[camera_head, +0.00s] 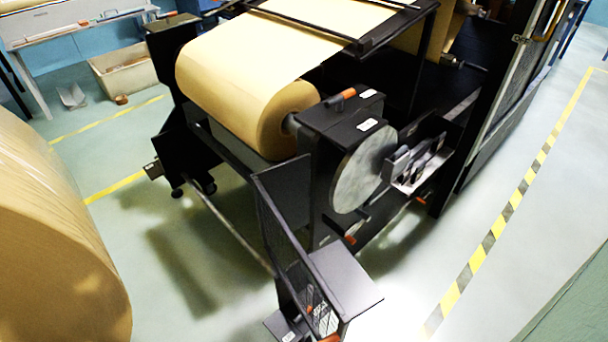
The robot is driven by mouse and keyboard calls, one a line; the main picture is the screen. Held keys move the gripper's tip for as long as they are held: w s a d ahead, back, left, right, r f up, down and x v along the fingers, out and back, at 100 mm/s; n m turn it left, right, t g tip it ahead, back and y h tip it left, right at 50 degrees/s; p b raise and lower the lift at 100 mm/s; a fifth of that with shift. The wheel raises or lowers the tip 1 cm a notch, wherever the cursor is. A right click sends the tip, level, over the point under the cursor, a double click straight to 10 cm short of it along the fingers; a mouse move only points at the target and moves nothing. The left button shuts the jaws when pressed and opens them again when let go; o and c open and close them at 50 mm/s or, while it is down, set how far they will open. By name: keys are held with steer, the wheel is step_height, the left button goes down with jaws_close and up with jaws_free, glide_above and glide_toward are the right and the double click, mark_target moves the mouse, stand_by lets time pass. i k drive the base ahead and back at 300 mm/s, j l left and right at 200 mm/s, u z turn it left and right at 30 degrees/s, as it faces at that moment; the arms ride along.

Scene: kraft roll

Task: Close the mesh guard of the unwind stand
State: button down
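The unwind stand (340,120) is a black frame in the middle of the head view, carrying a large kraft paper roll (222,82). A dark framed panel (284,200), which looks like the mesh guard, stands at the stand's near side and juts toward me, apart from the round grey disc (365,170). I cannot make out my gripper in this view.
A second big kraft roll (50,220) fills the left side. A small tray with tools (420,165) is fixed on the stand's right. Yellow-and-black floor tape (500,220) runs along the right, with clear floor beside it. A pale bin (122,74) stands at the back left.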

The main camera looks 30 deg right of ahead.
mark_target(280, 191)
steer(key=z, duration=0.6)
steer(key=k+j+u, duration=0.15)
steer(key=k+j, duration=0.15)
steer(key=k, duration=0.25)
steer(key=k+j+u, duration=0.2)
steer(key=k+j, duration=0.15)
steer(key=k, duration=0.15)
